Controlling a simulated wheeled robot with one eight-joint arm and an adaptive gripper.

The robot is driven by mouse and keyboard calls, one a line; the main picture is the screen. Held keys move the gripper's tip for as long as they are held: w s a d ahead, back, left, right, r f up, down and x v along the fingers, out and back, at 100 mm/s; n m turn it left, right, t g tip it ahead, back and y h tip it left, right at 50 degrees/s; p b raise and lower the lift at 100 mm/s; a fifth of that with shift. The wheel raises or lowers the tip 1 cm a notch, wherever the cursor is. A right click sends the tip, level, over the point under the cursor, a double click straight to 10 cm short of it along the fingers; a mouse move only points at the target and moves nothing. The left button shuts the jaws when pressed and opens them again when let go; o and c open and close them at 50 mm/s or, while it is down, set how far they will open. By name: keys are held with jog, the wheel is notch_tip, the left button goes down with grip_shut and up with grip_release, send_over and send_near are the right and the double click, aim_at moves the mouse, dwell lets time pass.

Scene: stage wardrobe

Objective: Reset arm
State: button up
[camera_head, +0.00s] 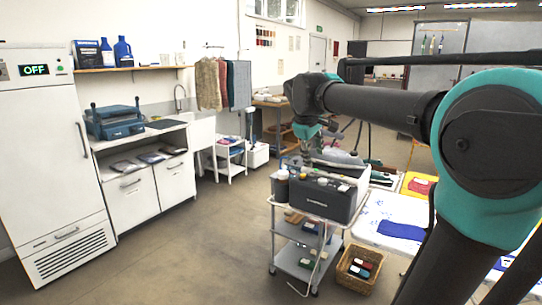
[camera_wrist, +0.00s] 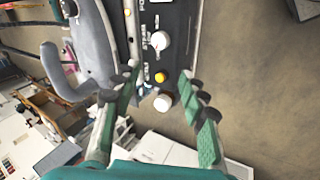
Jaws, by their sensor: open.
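My arm reaches from the right side of the head view toward the middle, with its end above a grey cart (camera_head: 300,258). My gripper (camera_wrist: 162,95) shows in the wrist view with its two green-padded fingers spread apart and nothing held between them. In the head view the fingers are small and hard to make out. Beyond the fingers in the wrist view is a dark machine panel (camera_wrist: 180,22) with a white knob, a yellow button and another white knob. The same dark machine (camera_head: 322,196) stands on the cart's top in the head view, below my arm's end.
A grey iron-like tool (camera_wrist: 85,45) lies beside the panel. A wicker basket (camera_head: 345,284) stands on the floor right of the cart. A table with folded cloths (camera_head: 400,208) is at the right. A white cabinet (camera_head: 45,150) reads OFF. The floor (camera_head: 190,255) left of the cart is clear.

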jog(key=s+d+f+m+y, duration=0.1)
jog(key=s+f+m, duration=0.1)
jog(key=s+f, duration=0.5)
jog(key=s+d+f+m+y, duration=0.1)
jog(key=s+d+f+m, duration=0.1)
jog(key=s+f, duration=0.6)
jog(key=s+d+f+m+y, duration=0.1)
jog(key=s+f+m, duration=0.3)
jog(key=f, duration=1.2)
jog(key=s+d, duration=0.1)
jog(key=s, duration=0.3)
jog(key=shift+f+g, duration=0.25)
jog(key=shift+g, duration=0.15)
jog(key=shift+d, duration=0.1)
